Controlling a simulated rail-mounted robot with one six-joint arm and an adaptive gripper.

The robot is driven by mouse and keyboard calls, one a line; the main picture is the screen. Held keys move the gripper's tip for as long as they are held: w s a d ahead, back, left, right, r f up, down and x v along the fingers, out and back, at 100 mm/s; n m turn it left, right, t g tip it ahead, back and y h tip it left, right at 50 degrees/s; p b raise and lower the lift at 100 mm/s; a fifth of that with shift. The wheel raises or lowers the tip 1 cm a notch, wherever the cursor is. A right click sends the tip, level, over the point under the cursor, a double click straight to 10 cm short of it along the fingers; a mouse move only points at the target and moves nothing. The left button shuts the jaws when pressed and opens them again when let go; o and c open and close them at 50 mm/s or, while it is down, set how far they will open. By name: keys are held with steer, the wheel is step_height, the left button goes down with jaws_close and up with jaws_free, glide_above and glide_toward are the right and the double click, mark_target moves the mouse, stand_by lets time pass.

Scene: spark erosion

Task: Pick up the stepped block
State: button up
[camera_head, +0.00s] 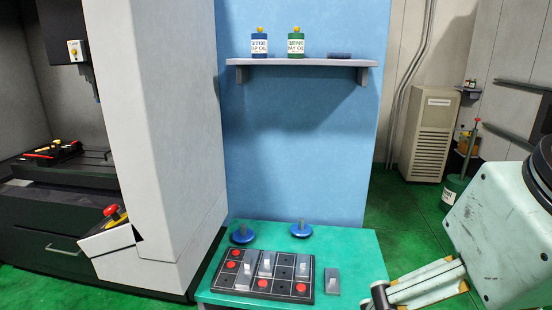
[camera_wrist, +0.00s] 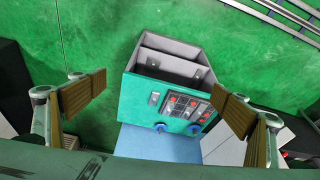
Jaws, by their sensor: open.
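Small grey stepped blocks with pale raised parts show in the head view. One grey block (camera_head: 332,282) stands alone on the green table, to the right of the dark tray (camera_head: 228,287); it also shows in the wrist view (camera_wrist: 154,98). Several similar blocks, such as this one (camera_head: 245,272), sit in the tray among red round pieces. I cannot tell from the pictures which one the task means. In the wrist view my gripper (camera_wrist: 162,90) is open and empty, its two brown-padded fingers wide apart, high above the table.
Two blue round-based pieces (camera_head: 241,235) (camera_head: 301,229) stand behind the tray on the table (camera_head: 365,262). A blue panel with a shelf (camera_head: 300,62) of bottles rises behind. A grey machine (camera_head: 160,130) stands at left. In the wrist view, open grey compartments (camera_wrist: 172,62) adjoin the tabletop.

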steer(key=c, duration=0.3)
steer(key=shift+c, duration=0.2)
steer(key=w+f+n+g, duration=0.1)
steer(key=w+f+n, duration=0.25)
steer(key=w, duration=0.95)
steer(key=w+f+n+g, duration=0.15)
steer(key=w+n, duration=0.35)
steer(key=w, duration=0.8)
steer(key=w+f+n+g, duration=0.1)
steer(key=w+f+n, duration=0.6)
steer(key=w+f, duration=1.3)
step_height(320, 180, down, 3)
steer(key=shift+a+r+n, duration=0.15)
steer(key=shift+r+n, duration=0.05)
steer(key=shift+n, duration=0.15)
